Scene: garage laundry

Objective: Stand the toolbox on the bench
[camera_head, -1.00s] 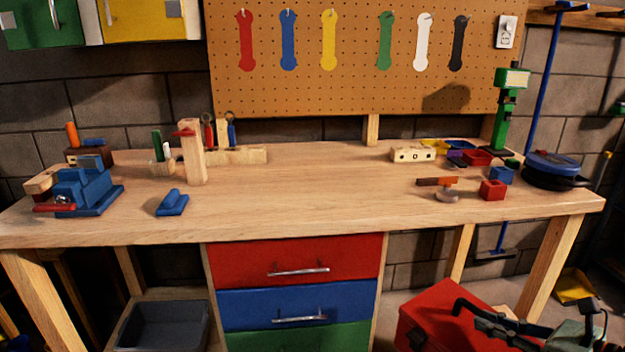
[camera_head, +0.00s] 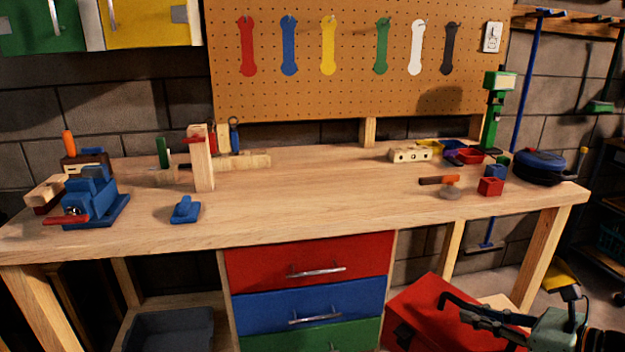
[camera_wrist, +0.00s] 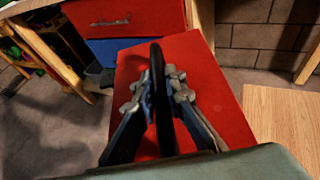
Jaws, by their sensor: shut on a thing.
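The red toolbox (camera_head: 413,304) is at the lower right of the head view, below the level of the bench top and in front of the bench. My gripper (camera_head: 468,317) is shut on the toolbox's black handle. In the wrist view the two fingers (camera_wrist: 161,88) close on either side of the handle, with the red lid (camera_wrist: 222,105) beneath. The toolbox's underside is hidden, so I cannot tell whether it touches the floor. The wooden bench (camera_head: 320,205) stands ahead, with a wide bare stretch in its middle.
A blue vise (camera_head: 92,197) and a small blue object (camera_head: 185,210) are on the bench's left. A hammer-like tool (camera_head: 440,181), a red block (camera_head: 490,187) and small bins are at its right. A wooden surface (camera_wrist: 285,120) lies right of the toolbox in the wrist view.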

